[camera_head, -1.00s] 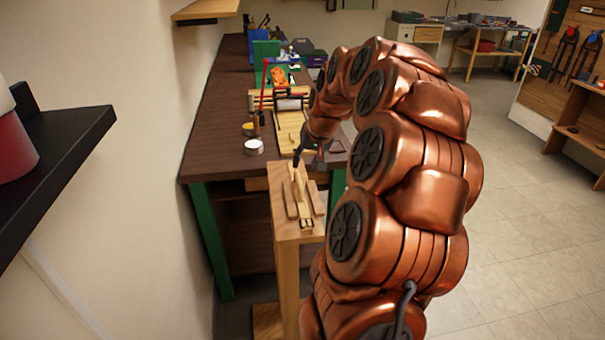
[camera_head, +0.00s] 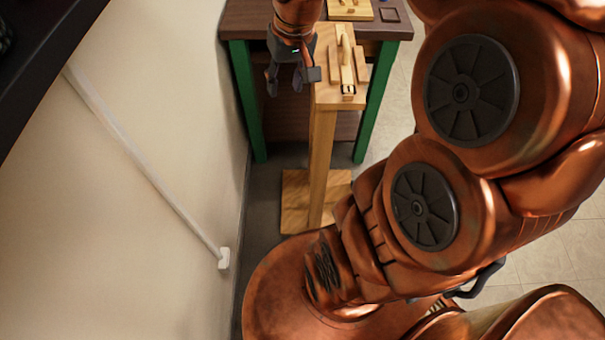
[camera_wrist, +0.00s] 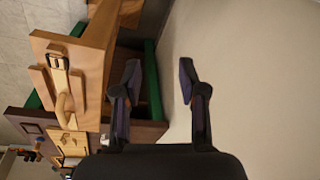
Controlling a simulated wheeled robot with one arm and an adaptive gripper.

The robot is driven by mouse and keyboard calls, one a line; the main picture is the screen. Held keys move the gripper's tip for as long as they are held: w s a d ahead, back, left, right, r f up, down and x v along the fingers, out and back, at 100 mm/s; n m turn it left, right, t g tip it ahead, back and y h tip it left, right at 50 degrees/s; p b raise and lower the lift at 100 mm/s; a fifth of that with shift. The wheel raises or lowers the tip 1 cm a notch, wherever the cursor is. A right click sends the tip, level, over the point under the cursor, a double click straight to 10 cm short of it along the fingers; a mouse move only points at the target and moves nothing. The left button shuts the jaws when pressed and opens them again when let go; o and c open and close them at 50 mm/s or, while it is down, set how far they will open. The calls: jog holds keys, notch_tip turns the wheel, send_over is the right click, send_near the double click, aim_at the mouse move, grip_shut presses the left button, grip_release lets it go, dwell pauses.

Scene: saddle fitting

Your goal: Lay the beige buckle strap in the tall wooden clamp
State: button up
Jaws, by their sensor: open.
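The tall wooden clamp (camera_head: 321,150) stands on its base in front of the workbench. The beige buckle strap (camera_head: 346,72) lies lengthwise on its top between two wooden jaw blocks, with the buckle (camera_head: 348,89) at the near end. The strap's other end appears raised in a curve. In the wrist view the strap (camera_wrist: 63,100) and clamp (camera_wrist: 92,62) show at the left. My gripper (camera_head: 287,80) hangs left of the clamp top, apart from the strap. Its fingers (camera_wrist: 159,71) are spread in the wrist view, with nothing between them.
The dark-topped workbench (camera_head: 240,20) with green legs stands behind the clamp and holds a wooden board (camera_head: 350,10). A wall (camera_head: 150,90) with a white pipe (camera_head: 150,165) is close on the left. A dark shelf (camera_head: 40,50) juts out at the upper left.

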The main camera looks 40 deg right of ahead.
jog(key=s+a+f+n+g, duration=0.1)
jog(key=s+a+f, duration=0.1)
jog(key=s+a, duration=0.3)
jog(key=s+a+f+n+g, duration=0.2)
jog(key=s+a, duration=0.3)
jog(key=s, duration=0.9)
jog(key=shift+a+f+g+h, duration=0.15)
jog(key=shift+f+g+h, duration=0.2)
jog(key=shift+f, duration=0.2)
